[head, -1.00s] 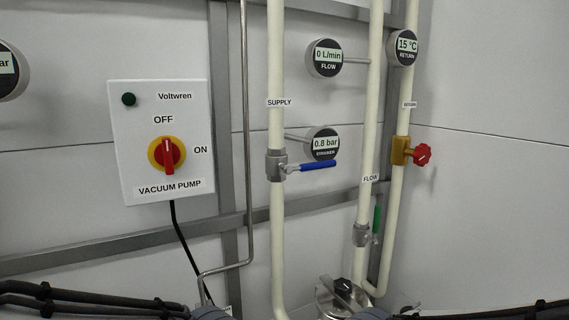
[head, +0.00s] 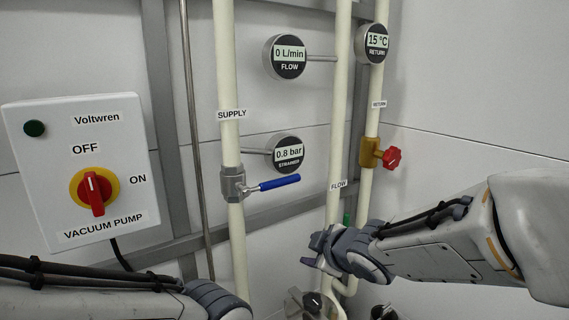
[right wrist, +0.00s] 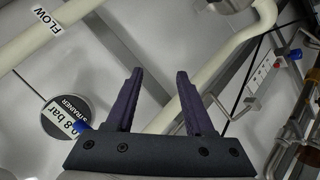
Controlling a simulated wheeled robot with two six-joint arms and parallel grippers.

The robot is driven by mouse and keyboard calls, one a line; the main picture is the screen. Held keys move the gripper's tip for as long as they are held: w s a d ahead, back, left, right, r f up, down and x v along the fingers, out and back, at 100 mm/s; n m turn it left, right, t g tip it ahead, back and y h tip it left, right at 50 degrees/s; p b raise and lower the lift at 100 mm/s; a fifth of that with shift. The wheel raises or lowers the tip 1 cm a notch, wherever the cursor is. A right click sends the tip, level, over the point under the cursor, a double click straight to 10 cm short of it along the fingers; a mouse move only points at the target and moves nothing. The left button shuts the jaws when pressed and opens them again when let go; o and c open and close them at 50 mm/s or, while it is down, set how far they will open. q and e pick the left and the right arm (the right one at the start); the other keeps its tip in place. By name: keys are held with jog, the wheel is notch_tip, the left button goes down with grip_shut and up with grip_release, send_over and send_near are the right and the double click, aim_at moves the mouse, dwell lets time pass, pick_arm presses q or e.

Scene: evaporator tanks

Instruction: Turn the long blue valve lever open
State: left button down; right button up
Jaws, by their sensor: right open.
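The long blue lever (head: 279,183) sticks out to the right from its metal valve body (head: 232,184) on the white SUPPLY pipe (head: 228,130), across the pipe and tilted slightly up. My right gripper (head: 311,248) is open and empty, below and to the right of the lever and apart from it. In the right wrist view, its two dark fingers (right wrist: 159,72) stand apart with nothing between them. A small blue piece, seemingly the lever's tip (right wrist: 81,126), shows beside the left finger's base. My left arm shows at lower left; its gripper is out of the picture.
A STRAINER gauge (head: 287,154) reading 0.8 bar sits just above the lever. The FLOW gauge (head: 287,56) reads 0 L/min. A red knob (head: 391,158) and a partly hidden green lever (head: 347,219) are nearby. The vacuum pump box (head: 80,170) is at left.

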aim_at(286, 182)
notch_tip(286, 182, up, 14)
jog(key=w+d+n+g+y+p, duration=0.2)
jog(key=n+y+p, duration=0.4)
jog(key=n+y, duration=0.6)
jog(key=w+a+p, duration=0.1)
jog(key=a, duration=0.1)
jog(key=w+a+f+n+h+p, duration=0.1)
jog(key=w+a, duration=0.1)
jog(key=a, duration=0.1)
jog(key=w+a+n+h+p, duration=0.1)
jog(key=w+a, duration=0.1)
jog(key=shift+a+f, duration=0.35)
jog(key=shift+f, duration=0.05)
pick_arm(q)
notch_tip(286, 182, up, 11)
pick_arm(e)
jog(key=shift+w+a+f, duration=0.15)
jog(key=shift+w+a, duration=0.1)
jog(key=shift+a, duration=0.05)
grip_shut()
